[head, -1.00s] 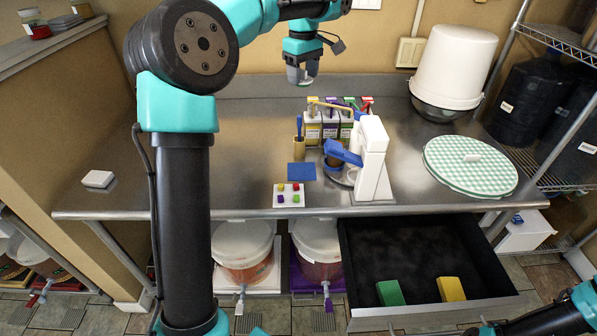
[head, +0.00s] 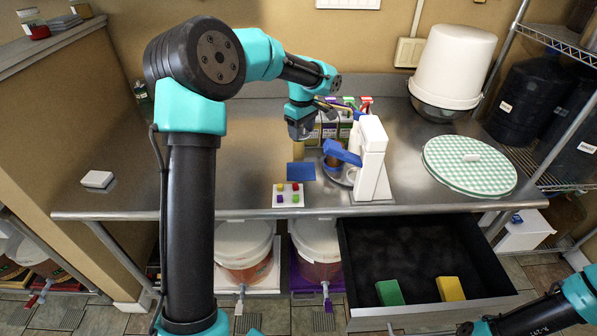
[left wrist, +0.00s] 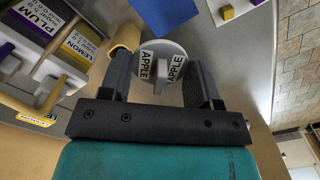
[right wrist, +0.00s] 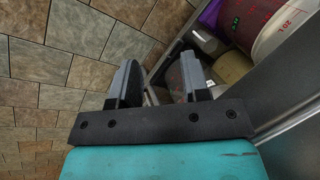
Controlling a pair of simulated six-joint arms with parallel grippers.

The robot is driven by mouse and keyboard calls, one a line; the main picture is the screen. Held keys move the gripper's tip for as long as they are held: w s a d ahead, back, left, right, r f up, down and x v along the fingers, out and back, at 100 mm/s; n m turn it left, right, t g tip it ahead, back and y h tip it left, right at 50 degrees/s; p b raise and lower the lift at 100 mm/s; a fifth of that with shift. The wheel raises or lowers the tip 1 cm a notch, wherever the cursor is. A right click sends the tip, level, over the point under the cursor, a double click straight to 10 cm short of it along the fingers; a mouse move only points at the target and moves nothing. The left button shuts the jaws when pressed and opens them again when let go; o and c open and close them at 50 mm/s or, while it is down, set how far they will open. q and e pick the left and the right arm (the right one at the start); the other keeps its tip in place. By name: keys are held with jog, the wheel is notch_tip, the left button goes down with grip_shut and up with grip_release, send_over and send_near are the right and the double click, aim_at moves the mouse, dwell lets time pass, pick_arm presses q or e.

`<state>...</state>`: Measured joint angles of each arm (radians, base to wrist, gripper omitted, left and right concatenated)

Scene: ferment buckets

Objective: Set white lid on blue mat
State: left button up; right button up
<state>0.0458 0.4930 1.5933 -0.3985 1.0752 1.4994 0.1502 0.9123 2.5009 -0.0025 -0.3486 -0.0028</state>
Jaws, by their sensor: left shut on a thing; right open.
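My left gripper (head: 300,132) is over the steel counter, above the tan holder. In the head view the lid is too hidden to make out. The blue mat (head: 301,172) lies flat and bare near the counter's front edge, below the gripper in the picture. It also shows at the top of the left wrist view (left wrist: 166,14). My right gripper (right wrist: 160,78) is open and empty, low over the tiled floor.
The tan holder (head: 298,150) stands just behind the mat. Labelled fruit boxes (head: 331,126) stand at the back. A white machine (head: 371,160) with a blue arm is right of the mat. An open drawer (head: 420,250) is below.

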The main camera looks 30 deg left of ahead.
pick_arm(q)
jog(key=f, duration=0.3)
jog(key=shift+s+f, duration=0.25)
jog(key=shift+s, duration=0.05)
jog(key=shift+d, duration=0.1)
send_over(301, 171)
jog(key=shift+f, duration=3.15)
jog(key=shift+f, duration=1.9)
jog(key=shift+f, duration=0.15)
jog(key=o, duration=0.9)
